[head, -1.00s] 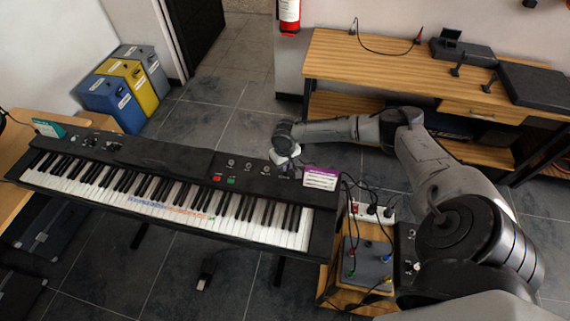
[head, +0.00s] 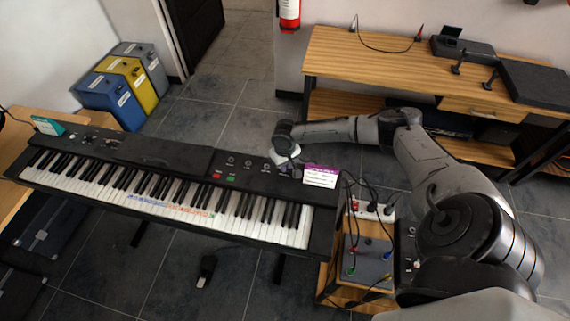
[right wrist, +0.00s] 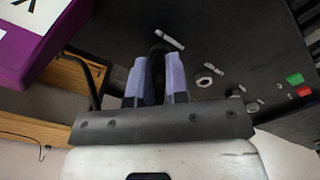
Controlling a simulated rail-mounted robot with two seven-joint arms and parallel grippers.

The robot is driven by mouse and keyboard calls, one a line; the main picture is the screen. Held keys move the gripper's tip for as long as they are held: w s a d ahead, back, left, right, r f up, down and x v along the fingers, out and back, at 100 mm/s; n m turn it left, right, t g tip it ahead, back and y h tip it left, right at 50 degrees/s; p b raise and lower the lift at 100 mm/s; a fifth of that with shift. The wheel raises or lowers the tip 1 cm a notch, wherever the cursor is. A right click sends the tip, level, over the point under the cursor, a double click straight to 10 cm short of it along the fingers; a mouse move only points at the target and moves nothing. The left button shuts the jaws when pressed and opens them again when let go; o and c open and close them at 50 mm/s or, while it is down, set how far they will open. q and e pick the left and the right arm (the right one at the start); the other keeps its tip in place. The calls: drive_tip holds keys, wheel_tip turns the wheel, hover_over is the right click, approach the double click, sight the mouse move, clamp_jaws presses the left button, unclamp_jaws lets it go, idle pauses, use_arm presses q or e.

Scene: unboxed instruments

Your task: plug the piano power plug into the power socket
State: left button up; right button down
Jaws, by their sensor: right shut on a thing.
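My right gripper (head: 291,162) is over the right end of the black digital piano (head: 150,148), beside the purple and white card. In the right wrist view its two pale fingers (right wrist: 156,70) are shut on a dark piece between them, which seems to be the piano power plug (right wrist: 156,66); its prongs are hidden. The power socket looks to be the white power strip (head: 371,211) with a red switch, right of the piano on a small wooden stand, with black plugs and cables at it. My right gripper is apart from the strip. My left gripper is not in view.
A grey box (head: 368,262) with coloured plugs sits on the wooden stand (head: 326,283) below the strip. The purple card (head: 320,176) stands between gripper and strip. A wooden bench (head: 375,66) is behind. Loose black cables hang near the strip.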

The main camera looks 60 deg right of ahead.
drive_tip(key=c, duration=1.2)
unclamp_jaws()
drive_tip(key=shift+o, duration=0.8)
wheel_tip(320, 180, up, 14)
drive_tip(key=p, duration=0.1)
drive_tip(key=shift+f, duration=0.1)
